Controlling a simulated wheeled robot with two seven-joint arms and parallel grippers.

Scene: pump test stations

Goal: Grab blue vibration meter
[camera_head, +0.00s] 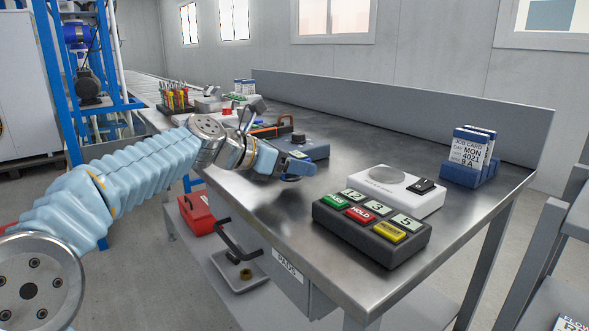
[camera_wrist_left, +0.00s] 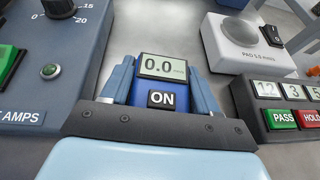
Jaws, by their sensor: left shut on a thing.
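The blue vibration meter (camera_wrist_left: 183,77) shows in the left wrist view with a display reading 0.0 and a black ON button. My left gripper (camera_wrist_left: 162,84) is shut on it, with one blue-grey finger along each side. In the head view my left gripper (camera_head: 284,167) is over the steel bench, near its front edge. There the meter is mostly hidden by the gripper, and I cannot tell whether it touches the bench. My right gripper is in neither view.
A blue amps box (camera_head: 308,148) stands just behind the gripper. A white pad unit (camera_head: 400,200) and a dark box with PASS and HOLD buttons (camera_head: 365,238) stand to the right. Job cards sit in a blue holder (camera_head: 461,176). Bare steel lies between.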

